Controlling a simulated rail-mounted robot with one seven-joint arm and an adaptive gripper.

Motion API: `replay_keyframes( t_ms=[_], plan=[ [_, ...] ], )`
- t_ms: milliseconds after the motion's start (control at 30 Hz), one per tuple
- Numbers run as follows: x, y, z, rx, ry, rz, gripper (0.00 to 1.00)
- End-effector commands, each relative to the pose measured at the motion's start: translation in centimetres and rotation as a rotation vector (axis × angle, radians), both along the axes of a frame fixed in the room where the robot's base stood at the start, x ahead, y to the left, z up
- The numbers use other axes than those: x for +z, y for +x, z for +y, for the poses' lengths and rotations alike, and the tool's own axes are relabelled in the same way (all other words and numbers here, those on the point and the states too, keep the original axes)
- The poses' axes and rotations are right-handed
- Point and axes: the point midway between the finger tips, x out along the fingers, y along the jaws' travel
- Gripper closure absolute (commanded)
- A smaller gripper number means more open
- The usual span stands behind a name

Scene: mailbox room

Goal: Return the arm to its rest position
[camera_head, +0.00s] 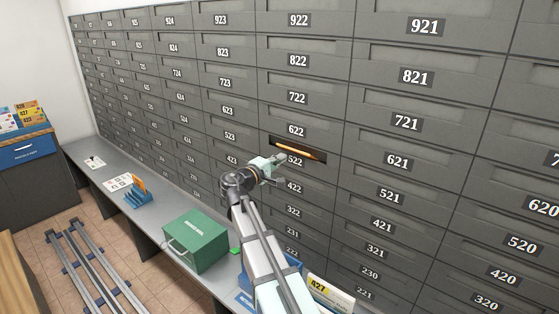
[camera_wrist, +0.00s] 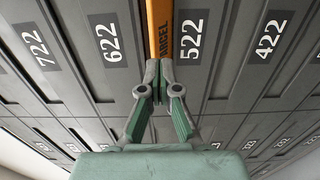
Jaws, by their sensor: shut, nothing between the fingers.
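My arm reaches up from the bottom of the head view, and my gripper (camera_head: 281,159) is in front of the mailbox wall, close to the slot of box 522. In the wrist view my gripper (camera_wrist: 160,82) has its two fingertips together with nothing between them. An orange parcel (camera_head: 300,148) shows in the slot above the 522 label (camera_head: 295,161). In the wrist view the parcel (camera_wrist: 159,28) lies just beyond the fingertips, with part of its printed lettering visible. Whether the fingertips touch it cannot be told.
The grey mailbox wall (camera_head: 352,138) fills the right and back. A grey bench (camera_head: 118,177) runs below it, holding a green box (camera_head: 196,240), a blue holder (camera_head: 139,196) and a card marked 427 (camera_head: 329,294). Rails (camera_head: 97,268) lie on the floor at left.

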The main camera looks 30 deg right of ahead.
Motion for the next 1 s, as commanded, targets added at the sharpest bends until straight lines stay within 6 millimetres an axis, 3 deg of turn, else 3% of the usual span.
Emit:
replay_keyframes(
  t_ms=[567,667,833,1000],
  plan=[
    [0.2,0.0,0.0,0.000,0.000,0.000,1.00],
    [1.3,0.0,0.0,0.000,0.000,-0.004,1.00],
    [4.9,-0.1,-0.1,0.000,0.026,-0.031,1.00],
    [7.5,-0.3,-0.1,-0.024,0.221,-0.225,1.00]
  ],
)
